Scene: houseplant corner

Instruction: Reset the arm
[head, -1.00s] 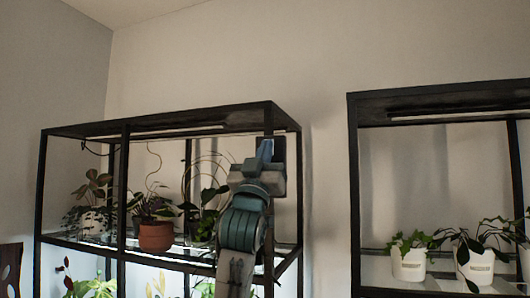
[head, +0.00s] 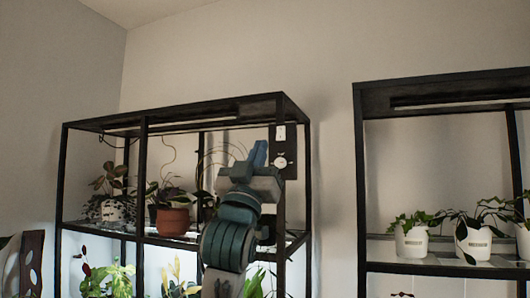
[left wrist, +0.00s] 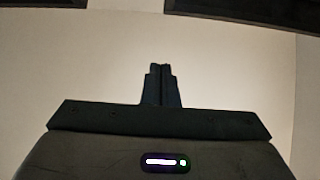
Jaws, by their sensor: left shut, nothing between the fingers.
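My left gripper (head: 257,154) is raised in front of the right end of the left plant shelf (head: 215,110) in the head view. Its blue fingers point up, next to a black panel (head: 284,152) with a white switch and dial. In the left wrist view my left gripper (left wrist: 160,70) has its two fingers together with nothing between them, against a plain pale background. My right gripper is not in view.
The left shelf holds a terracotta pot (head: 173,222) and other potted plants. A right shelf (head: 360,180) holds white pots (head: 411,243) with trailing plants. Bare wall lies between the shelves and above them.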

